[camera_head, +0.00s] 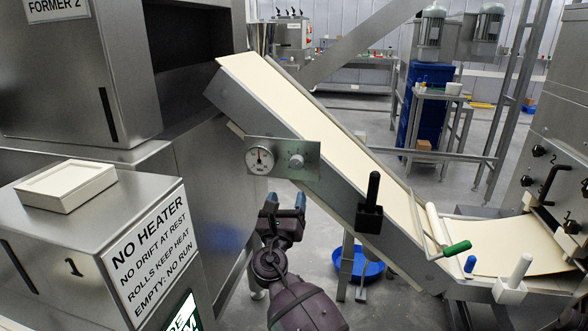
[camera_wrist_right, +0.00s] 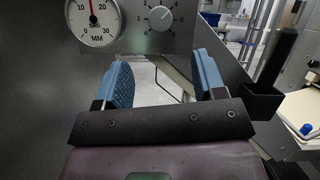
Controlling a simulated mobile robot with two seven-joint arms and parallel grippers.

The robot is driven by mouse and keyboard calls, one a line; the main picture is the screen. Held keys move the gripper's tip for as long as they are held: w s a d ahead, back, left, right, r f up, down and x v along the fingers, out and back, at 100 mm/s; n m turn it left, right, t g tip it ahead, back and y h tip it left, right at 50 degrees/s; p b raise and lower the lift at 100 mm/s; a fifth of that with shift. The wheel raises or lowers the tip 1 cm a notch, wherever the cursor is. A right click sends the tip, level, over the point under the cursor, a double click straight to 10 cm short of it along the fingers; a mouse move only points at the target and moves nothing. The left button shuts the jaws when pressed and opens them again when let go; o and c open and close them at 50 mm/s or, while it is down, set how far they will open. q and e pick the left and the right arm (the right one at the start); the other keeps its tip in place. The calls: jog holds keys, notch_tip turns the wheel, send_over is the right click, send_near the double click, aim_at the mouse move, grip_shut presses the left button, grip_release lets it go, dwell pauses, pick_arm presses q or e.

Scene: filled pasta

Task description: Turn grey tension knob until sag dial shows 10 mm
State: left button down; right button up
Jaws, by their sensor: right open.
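The grey tension knob (camera_head: 296,160) sits on a metal plate (camera_head: 312,148) on the side of the sloping conveyor. It also shows at the top of the right wrist view (camera_wrist_right: 159,17), its white mark pointing to the upper right. The round white sag dial (camera_head: 260,160) is left of the knob. In the wrist view (camera_wrist_right: 93,22) its red needle points nearly straight up, between 10 and 20. My right gripper (camera_head: 286,200) is open and empty, its blue-padded fingers below the knob and apart from it; they also show in the wrist view (camera_wrist_right: 162,62). My left gripper is not in view.
A black handle (camera_head: 373,190) stands on the conveyor side, right of the plate. A steel box (camera_head: 90,235) with a sign is at left. A blue bowl (camera_head: 358,264) lies on the floor.

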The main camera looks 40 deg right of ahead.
aim_at(295, 165)
jog(key=x, duration=1)
jog(key=shift+w+d+r, duration=0.1)
jog(key=shift+w+d, duration=0.05)
jog(key=c, duration=0.9)
